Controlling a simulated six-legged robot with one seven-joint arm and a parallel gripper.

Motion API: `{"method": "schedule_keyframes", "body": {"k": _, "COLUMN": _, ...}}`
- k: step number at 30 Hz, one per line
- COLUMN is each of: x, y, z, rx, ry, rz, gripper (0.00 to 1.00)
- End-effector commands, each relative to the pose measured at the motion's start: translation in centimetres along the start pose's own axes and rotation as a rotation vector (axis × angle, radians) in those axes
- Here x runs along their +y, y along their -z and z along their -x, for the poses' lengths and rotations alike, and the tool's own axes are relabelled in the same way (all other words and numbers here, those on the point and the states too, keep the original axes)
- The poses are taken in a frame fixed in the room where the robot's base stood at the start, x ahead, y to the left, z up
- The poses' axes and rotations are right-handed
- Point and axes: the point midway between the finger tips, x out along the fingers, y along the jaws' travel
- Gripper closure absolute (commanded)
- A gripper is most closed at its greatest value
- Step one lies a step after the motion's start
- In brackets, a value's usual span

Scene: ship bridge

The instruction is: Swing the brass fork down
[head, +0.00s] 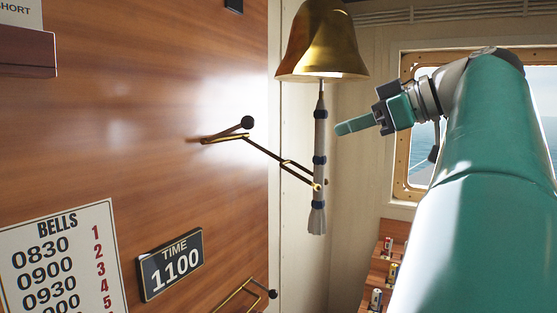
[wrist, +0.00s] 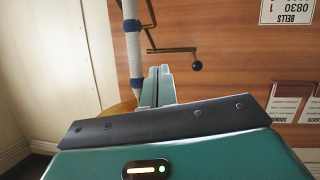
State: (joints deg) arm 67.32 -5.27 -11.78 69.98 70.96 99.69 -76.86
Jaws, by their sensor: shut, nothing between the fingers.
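The brass fork (head: 265,150) juts from the wooden wall panel on a bracket with a black knob. Its outer end slants down to the bell rope (head: 320,130) and appears to meet it near the lower blue band; whether it goes around the rope I cannot tell. The fork (wrist: 170,50) and its knob also show in the wrist view, beside the rope (wrist: 133,50). The brass bell (head: 322,40) hangs above the rope. My gripper (head: 340,129) is shut and empty, just right of the rope and apart from the fork. Its fingers (wrist: 158,72) also show in the wrist view.
A second brass bracket (head: 238,296) with a black knob shows lower on the panel. A bells sign (head: 62,265) and a time plate (head: 170,264) are on the panel. A window (head: 408,130) and a small rack (head: 392,232) are at right. Space below the gripper looks clear.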

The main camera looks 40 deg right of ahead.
Motion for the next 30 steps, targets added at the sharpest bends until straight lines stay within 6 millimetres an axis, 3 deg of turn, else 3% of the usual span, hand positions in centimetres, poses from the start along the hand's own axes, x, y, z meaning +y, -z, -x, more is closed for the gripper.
{"method": "schedule_keyframes", "body": {"k": 16, "x": 0.1, "y": -0.2, "z": -0.2, "rx": -0.002, "ry": 0.003, "rz": -0.002, "gripper": 1.00}}
{"method": "schedule_keyframes", "body": {"k": 20, "x": 0.1, "y": -0.3, "z": -1.9, "rx": -0.003, "ry": 0.003, "rz": -0.003, "gripper": 1.00}}
{"method": "schedule_keyframes", "body": {"k": 30, "x": 0.0, "y": -0.2, "z": -8.7, "rx": -0.003, "ry": 0.001, "rz": -0.003, "gripper": 1.00}}
